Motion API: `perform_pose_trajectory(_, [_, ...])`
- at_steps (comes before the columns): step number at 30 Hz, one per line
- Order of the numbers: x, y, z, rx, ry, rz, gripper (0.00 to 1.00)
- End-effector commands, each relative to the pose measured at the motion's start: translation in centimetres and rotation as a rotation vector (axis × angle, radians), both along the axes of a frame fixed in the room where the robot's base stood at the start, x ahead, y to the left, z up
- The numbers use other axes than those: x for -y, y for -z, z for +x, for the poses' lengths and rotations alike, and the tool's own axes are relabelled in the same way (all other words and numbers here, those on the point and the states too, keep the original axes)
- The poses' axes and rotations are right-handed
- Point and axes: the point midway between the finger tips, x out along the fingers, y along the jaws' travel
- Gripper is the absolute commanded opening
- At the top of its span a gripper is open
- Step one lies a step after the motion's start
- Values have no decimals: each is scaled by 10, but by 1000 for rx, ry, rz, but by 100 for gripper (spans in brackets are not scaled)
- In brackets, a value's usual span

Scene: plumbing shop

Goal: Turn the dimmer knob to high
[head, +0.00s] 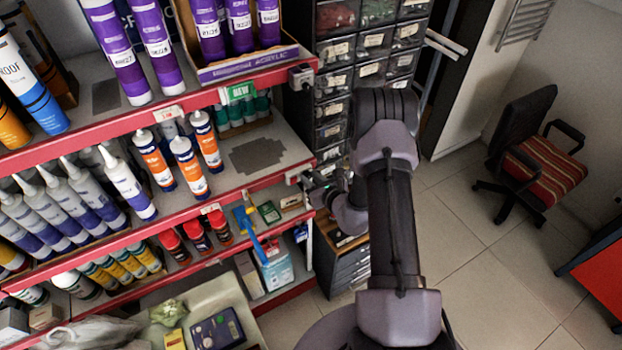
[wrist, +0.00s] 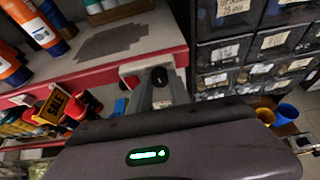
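The dimmer knob (wrist: 160,75) is small, round and black. In the wrist view it shows at the end of a red shelf edge, in front of a pale box. My gripper (wrist: 161,88) points straight at it. Its two grey fingers are apart, with the knob in line with the gap at their tips. I cannot tell whether they touch it. In the head view my gripper (head: 316,183) is small and partly dark, close to the end of the middle red shelf. The knob's setting is not readable.
A drawer cabinet (head: 337,95) with labelled bins stands just right of the shelf end. The red shelf (head: 165,205) carries several tubes and bottles. A similar box (head: 301,76) is on the upper shelf end. A striped chair (head: 545,172) stands far right on open tiled floor.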

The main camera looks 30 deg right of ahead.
Motion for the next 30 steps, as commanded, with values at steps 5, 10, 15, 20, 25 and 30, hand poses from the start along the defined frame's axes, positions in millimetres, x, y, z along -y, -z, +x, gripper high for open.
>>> perform_pose_trajectory(5, [0,0,0,0,0,0,0])
perform_pose_trajectory(10, [0,0,0,0,-1,14,0])
perform_pose_trajectory(15, [1,0,0,-2,-1,74,0])
perform_pose_trajectory(20, [3,1,0,-4,1,185,0])
perform_pose_trajectory(25, [5,2,0,-10,1,340,0])
perform_pose_trajectory(30, [6,3,0,-15,-1,502,0])
